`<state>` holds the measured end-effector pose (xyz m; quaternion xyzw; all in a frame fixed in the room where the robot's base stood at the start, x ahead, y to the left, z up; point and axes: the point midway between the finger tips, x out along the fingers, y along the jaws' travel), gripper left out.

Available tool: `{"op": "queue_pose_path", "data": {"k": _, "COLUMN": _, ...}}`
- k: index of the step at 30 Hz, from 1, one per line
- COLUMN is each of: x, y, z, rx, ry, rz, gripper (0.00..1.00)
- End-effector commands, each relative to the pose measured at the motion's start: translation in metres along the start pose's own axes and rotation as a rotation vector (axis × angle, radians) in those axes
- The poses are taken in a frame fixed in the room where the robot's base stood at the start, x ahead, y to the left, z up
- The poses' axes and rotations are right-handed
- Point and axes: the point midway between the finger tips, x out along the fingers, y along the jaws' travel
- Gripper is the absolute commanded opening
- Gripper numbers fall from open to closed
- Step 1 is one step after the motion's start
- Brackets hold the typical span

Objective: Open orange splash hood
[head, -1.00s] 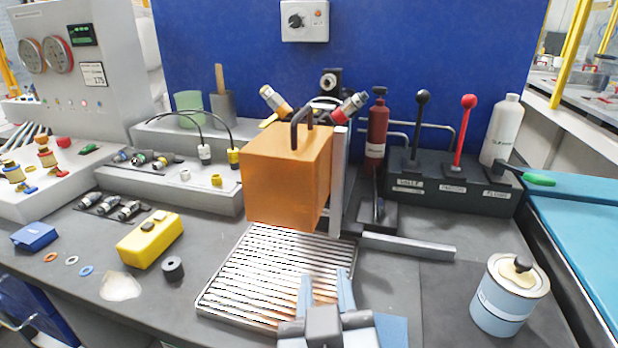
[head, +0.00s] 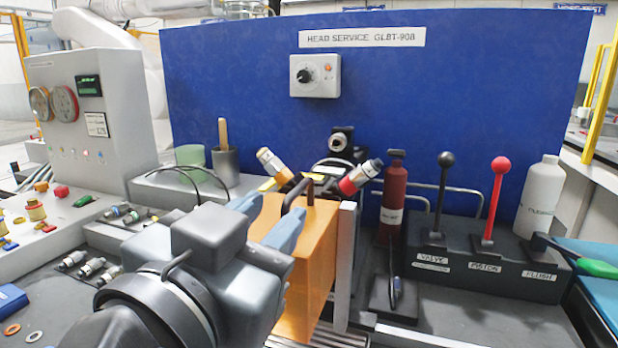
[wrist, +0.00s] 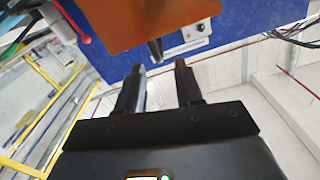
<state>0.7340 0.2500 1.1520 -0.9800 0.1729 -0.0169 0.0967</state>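The orange splash hood (head: 312,245) is closed down over the far part of the metal grate. Its dark handle (head: 287,202) stands up from the top. My gripper (head: 274,205) is open, with its two light-blue fingers at the near side of the hood around handle height. In the wrist view, the hood (wrist: 135,22) fills the top, and the handle (wrist: 155,50) shows just beyond and between the tips of my open gripper (wrist: 159,66). The handle appears not gripped. My arm hides the lower left of the hood and most of the grate.
Coloured connectors (head: 360,178) stand close behind the hood. A grey upright post (head: 343,270) is at its right. A dark red bottle (head: 393,200) and a lever block (head: 470,260) with black and red levers are further right. A blue panel (head: 430,90) closes off the back.

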Motion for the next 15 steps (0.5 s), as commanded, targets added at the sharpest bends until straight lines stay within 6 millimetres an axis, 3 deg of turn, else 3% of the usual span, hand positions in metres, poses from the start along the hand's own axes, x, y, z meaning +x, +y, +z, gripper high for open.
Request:
{"op": "queue_pose_path", "data": {"k": 7, "x": 0.011, "y": 0.000, "z": -0.001, "rx": 0.000, "ry": 0.000, "rz": 0.002, "gripper": 0.36}}
{"op": "queue_pose_path", "data": {"k": 15, "x": 0.052, "y": 0.000, "z": -0.002, "rx": 0.000, "ry": 0.001, "rz": 0.003, "gripper": 0.36}}
